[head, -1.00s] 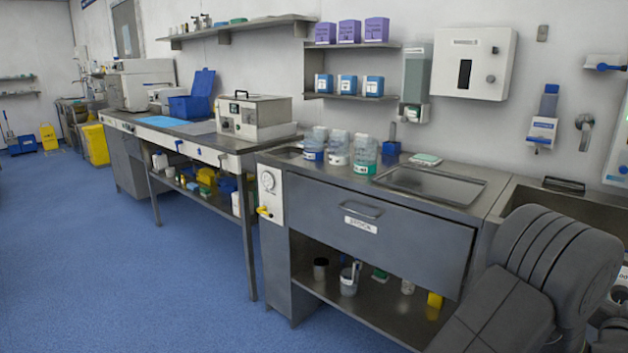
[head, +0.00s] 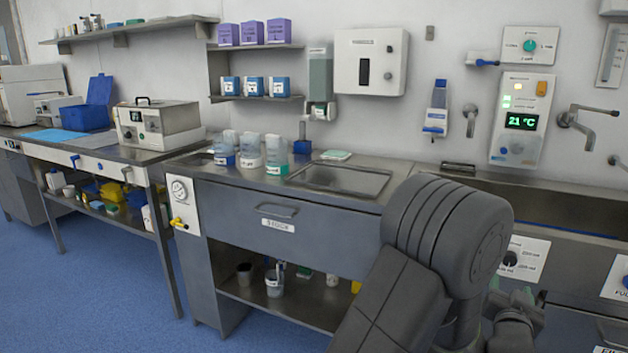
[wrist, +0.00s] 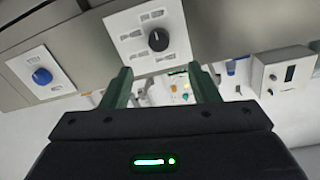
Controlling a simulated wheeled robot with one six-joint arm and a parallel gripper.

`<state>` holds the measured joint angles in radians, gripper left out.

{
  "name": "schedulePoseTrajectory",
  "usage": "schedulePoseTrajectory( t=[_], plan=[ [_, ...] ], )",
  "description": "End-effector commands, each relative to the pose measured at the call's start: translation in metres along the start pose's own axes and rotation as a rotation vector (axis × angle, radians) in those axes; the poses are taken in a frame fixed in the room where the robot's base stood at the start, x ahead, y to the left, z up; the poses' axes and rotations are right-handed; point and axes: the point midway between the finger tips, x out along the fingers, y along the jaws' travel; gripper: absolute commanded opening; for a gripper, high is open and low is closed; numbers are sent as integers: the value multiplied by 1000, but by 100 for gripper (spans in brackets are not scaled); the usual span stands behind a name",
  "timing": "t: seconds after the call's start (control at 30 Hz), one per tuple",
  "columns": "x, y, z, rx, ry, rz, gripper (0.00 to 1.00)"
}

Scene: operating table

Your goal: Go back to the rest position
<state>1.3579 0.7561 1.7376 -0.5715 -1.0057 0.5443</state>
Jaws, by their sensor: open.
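My gripper (wrist: 160,68) shows in the wrist view with its two green fingers apart and nothing between them. My dark grey arm (head: 445,235) stands at the lower right of the head view, in front of the counter and sink. The head view does not show the fingertips clearly. Beyond the fingers in the wrist view are a panel with a black knob (wrist: 158,40) and a panel with a blue knob (wrist: 40,76), both apart from the gripper.
The steel counter (head: 230,190) carries several labelled bottles (head: 250,152) and a shallow tray (head: 340,180). The sink (head: 560,205) lies behind my arm. A wall unit (head: 523,120) reads 21 °C. Blue floor (head: 110,300) is free at the left.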

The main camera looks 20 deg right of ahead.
Motion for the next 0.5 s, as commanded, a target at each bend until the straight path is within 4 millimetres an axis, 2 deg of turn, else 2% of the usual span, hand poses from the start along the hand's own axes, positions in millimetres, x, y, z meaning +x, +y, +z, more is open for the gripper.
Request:
schedulePoseTrajectory(
  t=[0.1, 0.5],
  plan=[
    [24, -1, 1, -1, 0, -2, 55],
    [100, 0, 2, -1, -2, 1, 55]
  ],
)
